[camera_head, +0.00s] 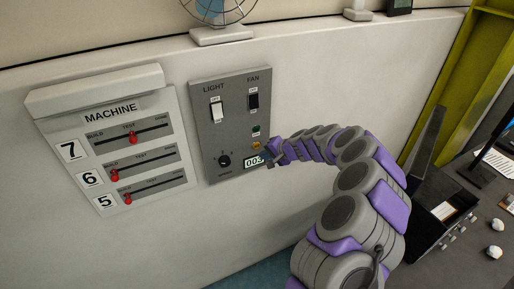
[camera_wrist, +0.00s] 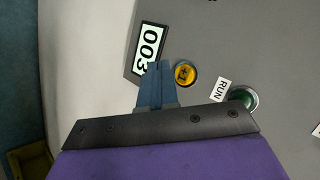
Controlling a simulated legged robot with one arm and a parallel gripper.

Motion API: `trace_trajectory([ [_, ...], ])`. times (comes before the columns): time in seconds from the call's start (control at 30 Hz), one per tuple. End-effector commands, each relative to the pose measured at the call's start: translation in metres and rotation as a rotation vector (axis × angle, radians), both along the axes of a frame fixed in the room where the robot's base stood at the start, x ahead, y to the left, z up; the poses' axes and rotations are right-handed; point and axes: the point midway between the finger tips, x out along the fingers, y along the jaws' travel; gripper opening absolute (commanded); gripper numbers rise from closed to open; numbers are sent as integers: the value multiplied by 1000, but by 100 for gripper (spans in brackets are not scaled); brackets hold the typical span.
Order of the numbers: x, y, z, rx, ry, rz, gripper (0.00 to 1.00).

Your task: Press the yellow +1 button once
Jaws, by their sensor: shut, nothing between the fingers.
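The yellow +1 button (camera_head: 256,145) is on the lower right of the grey control panel (camera_head: 203,119), just above a display (camera_head: 254,161) reading 003. In the wrist view the yellow button (camera_wrist: 185,73) lies right beside my fingertips, and the display (camera_wrist: 150,49) is on their other side. My gripper (camera_head: 270,152) is shut and empty, at the panel's lower right edge. Its blue fingers (camera_wrist: 160,69) are together in the wrist view, pointing between the display and the button. I cannot tell whether they touch the panel.
A green button (camera_wrist: 243,98) labelled RUN is close to the yellow one. The panel also has a LIGHT switch (camera_head: 217,111), a FAN switch (camera_head: 253,101) and a black knob (camera_head: 224,161). A MACHINE panel (camera_head: 110,140) with red sliders is at the left.

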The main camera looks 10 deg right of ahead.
Motion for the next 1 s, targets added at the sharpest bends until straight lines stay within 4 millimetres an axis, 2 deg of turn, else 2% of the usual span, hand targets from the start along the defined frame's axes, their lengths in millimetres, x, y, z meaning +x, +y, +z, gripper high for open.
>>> trace_trajectory([
  [0.1,11,2,-3,-4,0,-1,0],
  [0.3,18,6,-1,-2,-1,0,0],
  [1.0,19,6,0,-1,-2,1,0],
])
